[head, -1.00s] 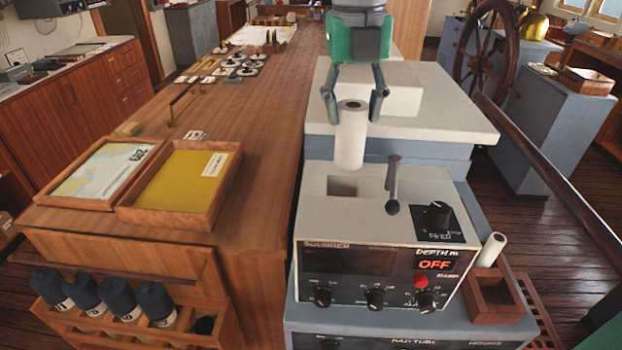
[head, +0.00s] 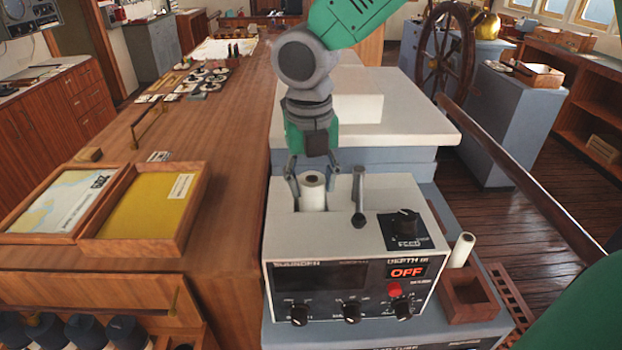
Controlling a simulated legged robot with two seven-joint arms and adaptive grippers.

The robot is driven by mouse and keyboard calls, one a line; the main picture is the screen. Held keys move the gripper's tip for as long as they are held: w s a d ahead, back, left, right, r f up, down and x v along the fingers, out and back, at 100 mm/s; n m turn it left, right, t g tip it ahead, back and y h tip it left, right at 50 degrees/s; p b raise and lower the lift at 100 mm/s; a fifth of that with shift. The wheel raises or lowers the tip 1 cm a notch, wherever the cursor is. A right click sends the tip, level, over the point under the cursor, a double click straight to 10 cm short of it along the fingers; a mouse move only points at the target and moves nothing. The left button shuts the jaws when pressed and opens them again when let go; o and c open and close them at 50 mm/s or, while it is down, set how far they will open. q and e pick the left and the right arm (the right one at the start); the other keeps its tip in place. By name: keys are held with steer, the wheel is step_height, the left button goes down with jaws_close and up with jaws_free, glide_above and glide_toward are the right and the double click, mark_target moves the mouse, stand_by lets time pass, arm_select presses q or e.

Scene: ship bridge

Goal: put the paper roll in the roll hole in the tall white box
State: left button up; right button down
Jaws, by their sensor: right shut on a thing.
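The white paper roll (head: 312,193) stands upright at the roll hole in the top of the white sounder box (head: 379,190). Its lower part is hidden below the hole's edge, and its upper end with the dark core shows above. My right gripper (head: 312,180) points down over the box and is shut on the roll, one finger on each side. How deep the roll sits is hard to tell. My left gripper is not in view.
A dark lever (head: 358,200) stands on the box close right of the roll. A second white roll (head: 463,250) stands at a small wooden box (head: 470,305) on the right. Shallow wooden trays (head: 180,247) lie on the counter at left.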

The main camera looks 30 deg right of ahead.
steer(key=shift+d, duration=0.1)
steer(key=c, duration=1)
jaws_free()
steer(key=shift+o, duration=0.4)
steer(key=shift+a+r, duration=0.15)
steer(key=shift+a, duration=0.3)
steer(key=shift+w+a+r, duration=0.1)
steer(key=shift+r, duration=0.15)
step_height(320, 180, up, 11)
steer(key=shift+r+b, duration=0.2)
steer(key=shift+b, duration=0.2)
steer(key=shift+a, duration=0.15)
